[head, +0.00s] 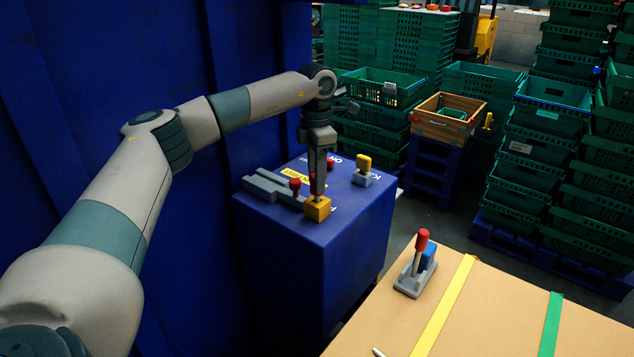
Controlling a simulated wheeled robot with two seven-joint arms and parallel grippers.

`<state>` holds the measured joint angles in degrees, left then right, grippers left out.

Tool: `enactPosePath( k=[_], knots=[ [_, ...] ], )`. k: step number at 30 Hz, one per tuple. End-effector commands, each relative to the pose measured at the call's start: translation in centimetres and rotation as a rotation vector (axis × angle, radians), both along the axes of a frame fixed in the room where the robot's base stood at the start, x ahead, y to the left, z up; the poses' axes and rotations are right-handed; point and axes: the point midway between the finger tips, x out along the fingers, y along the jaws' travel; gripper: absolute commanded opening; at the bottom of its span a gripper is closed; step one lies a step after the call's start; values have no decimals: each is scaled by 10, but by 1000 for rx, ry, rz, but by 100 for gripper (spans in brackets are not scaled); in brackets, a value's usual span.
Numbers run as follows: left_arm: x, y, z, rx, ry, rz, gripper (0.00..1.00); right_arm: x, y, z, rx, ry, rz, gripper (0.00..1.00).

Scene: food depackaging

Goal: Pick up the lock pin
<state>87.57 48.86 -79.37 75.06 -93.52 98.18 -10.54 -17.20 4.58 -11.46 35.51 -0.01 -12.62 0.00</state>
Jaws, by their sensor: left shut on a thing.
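My left gripper (317,190) points straight down over the top of the blue cabinet (290,235). It is shut on a small yellow block-like piece (318,209), which looks like the lock pin's head. The piece is at the cabinet's front edge; I cannot tell whether it touches the surface. Its upper part is hidden by the fingers. Another yellow-topped piece (363,160) stands upright in a grey holder at the back right of the cabinet. My right gripper is not in view.
A grey slide fixture (268,186) and a red knob (295,184) stand close left of the gripper. Stacked green crates (545,125) fill the back right. A blue wall is behind my arm.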

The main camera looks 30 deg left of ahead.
Motion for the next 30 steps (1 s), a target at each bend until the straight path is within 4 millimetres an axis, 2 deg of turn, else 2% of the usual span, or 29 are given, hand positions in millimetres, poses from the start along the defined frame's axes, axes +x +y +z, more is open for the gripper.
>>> enactPosePath(
  k=[5,18,24,30],
  knots=[
    [1,0,17,-1,-4,0,4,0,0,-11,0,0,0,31],
    [1,-1,85,-1,-3,0,4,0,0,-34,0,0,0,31],
    [0,0,96,-1,-1,0,4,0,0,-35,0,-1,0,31],
    [0,0,96,-1,-1,-1,4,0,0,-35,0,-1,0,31]
  ],
)
